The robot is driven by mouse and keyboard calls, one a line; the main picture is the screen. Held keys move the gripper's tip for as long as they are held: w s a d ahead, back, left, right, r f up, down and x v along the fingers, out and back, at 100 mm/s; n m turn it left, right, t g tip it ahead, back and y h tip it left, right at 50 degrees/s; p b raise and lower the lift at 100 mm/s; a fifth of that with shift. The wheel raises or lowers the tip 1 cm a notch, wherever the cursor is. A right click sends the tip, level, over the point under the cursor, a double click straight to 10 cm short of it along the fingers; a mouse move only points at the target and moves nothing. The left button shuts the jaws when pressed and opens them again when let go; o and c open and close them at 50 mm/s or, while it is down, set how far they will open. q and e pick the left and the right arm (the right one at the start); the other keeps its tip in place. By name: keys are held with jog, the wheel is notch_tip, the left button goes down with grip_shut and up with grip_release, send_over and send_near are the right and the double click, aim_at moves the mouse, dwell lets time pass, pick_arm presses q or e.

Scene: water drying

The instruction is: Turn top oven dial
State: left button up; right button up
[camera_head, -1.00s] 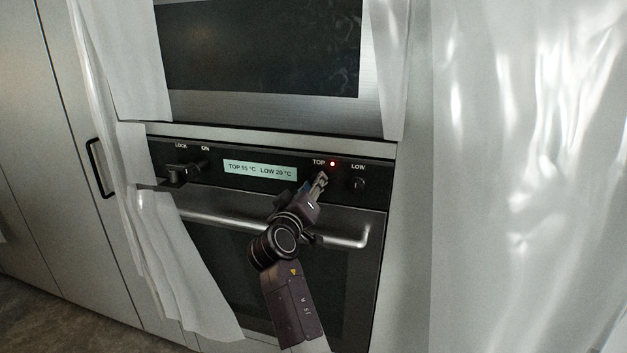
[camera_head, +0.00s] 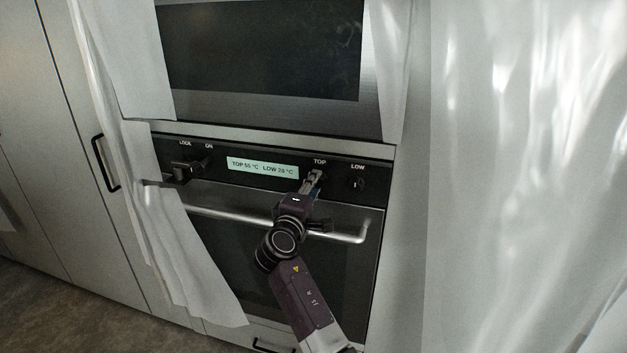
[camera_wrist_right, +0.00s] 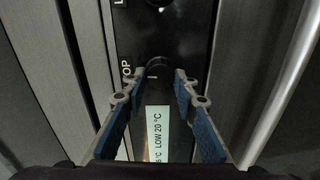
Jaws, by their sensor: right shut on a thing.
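The oven's black control panel (camera_head: 225,181) has a dial under the TOP label, mostly hidden behind my right gripper (camera_head: 315,178) in the head view. In the right wrist view the round dark top dial (camera_wrist_right: 157,72) with a pale mark sits between the two blue-padded fingers of my right gripper (camera_wrist_right: 155,82). The gripper is shut on this dial. The lit display (camera_head: 262,168) reads TOP 55 °C and LOW 20 °C. My left gripper is not in view.
The LOW dial (camera_head: 358,184) is just right of the top dial. LOCK and ON knobs (camera_head: 187,169) are at the panel's left. The oven handle (camera_head: 345,236) runs below, close to my right arm. White sheets (camera_head: 170,250) hang at the left, more at the right.

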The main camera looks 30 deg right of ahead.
jog(key=shift+d+r+n, duration=0.1)
jog(key=shift+r+n, duration=0.05)
jog(key=shift+n, duration=0.25)
jog(key=o, duration=0.8)
jog(key=shift+c, duration=0.2)
jog(key=o, duration=0.4)
jog(key=shift+d, duration=0.1)
jog(key=v, duration=1.2)
